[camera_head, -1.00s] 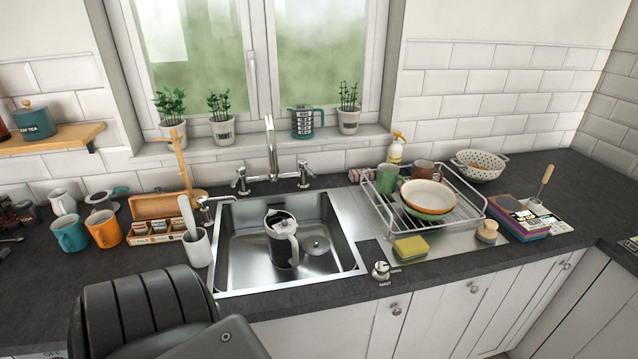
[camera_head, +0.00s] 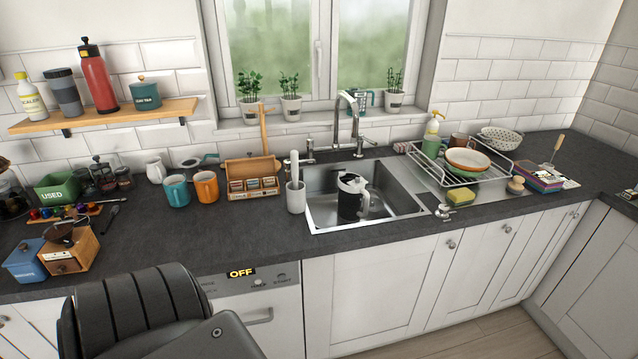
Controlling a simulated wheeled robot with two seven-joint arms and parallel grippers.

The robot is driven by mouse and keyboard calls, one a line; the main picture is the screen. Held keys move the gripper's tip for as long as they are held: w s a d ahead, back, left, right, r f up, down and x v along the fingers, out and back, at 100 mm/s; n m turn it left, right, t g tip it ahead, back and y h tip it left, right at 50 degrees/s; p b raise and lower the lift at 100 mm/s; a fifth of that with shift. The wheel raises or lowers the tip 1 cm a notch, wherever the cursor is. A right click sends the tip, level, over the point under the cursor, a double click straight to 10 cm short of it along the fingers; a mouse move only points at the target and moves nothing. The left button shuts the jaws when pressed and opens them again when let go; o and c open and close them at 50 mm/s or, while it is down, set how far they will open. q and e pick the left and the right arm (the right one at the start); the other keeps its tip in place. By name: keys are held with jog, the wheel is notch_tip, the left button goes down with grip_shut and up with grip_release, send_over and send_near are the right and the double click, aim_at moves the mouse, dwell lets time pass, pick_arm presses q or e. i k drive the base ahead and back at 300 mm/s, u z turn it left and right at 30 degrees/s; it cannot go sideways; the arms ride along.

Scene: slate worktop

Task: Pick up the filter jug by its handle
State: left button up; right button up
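The filter jug (camera_head: 352,197) stands in the steel sink (camera_head: 318,222). It has a dark body, a pale top and a handle that shows on its right side. Its base is low in the basin, partly hidden by the sink's front edge. Neither of my grippers shows in the view. A dark part of my own body fills the lower left of the picture, well apart from the jug.
The faucet (camera_head: 347,115) rises behind the sink. A white pot (camera_head: 296,197) with a tall tool stands at its left edge, and a dish rack (camera_head: 480,178) stands to the right. Mugs and a wooden box (camera_head: 252,178) are left.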

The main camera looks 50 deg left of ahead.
aim_at(350, 193)
jog(key=k, duration=0.35)
jog(key=u, duration=1.95)
